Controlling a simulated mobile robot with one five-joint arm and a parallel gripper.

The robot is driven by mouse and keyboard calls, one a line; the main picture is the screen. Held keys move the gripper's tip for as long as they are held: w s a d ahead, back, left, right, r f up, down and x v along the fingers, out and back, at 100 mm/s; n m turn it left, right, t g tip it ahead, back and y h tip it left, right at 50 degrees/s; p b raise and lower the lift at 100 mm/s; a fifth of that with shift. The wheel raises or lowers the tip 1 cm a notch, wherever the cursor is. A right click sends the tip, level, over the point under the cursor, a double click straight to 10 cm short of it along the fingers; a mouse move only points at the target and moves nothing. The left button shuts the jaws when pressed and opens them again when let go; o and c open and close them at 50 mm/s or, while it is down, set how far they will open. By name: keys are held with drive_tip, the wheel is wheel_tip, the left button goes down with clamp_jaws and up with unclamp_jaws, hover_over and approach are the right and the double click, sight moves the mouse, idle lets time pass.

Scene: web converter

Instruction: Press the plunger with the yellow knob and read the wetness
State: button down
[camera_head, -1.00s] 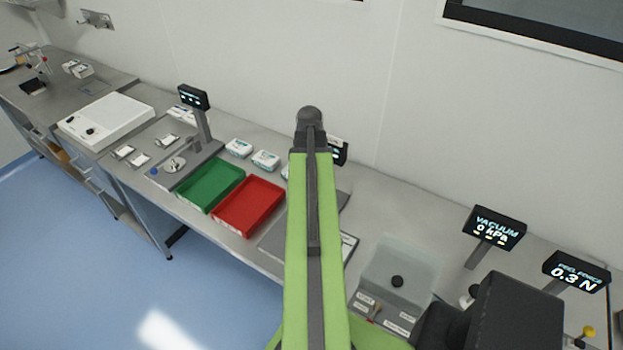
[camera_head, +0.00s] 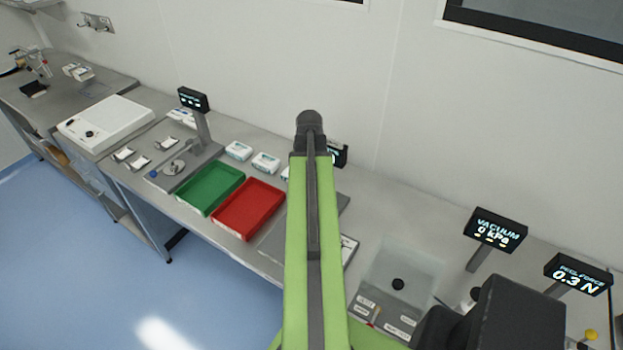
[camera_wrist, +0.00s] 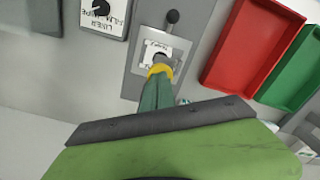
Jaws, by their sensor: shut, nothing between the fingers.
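In the wrist view my gripper (camera_wrist: 156,88) is shut and empty, its dark green fingers reaching over a grey plate (camera_wrist: 133,80). A yellow round part (camera_wrist: 161,69) shows right at the fingertips, seemingly the plunger's knob. I cannot tell whether the fingers touch it. The white label (camera_wrist: 157,48) beside it is partly covered. A dark knob (camera_wrist: 172,16) stands at the plate's edge. In the head view my arm hides my gripper and most of this station. Its small dark display (camera_head: 340,155) peeks out behind the arm, its reading mostly hidden.
A red tray (camera_head: 249,210) and a green tray (camera_head: 211,190) lie beside the station. They also show in the wrist view. To the right stand a vacuum display (camera_head: 495,230) reading 0 kPa and a peel force display (camera_head: 578,274) reading 0.3 N. Another yellow knob (camera_head: 591,335) sits there.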

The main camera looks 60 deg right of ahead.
idle(0.3)
wheel_tip(320, 180, up, 9)
drive_tip(key=p, duration=0.9)
drive_tip(key=shift+w, duration=0.1)
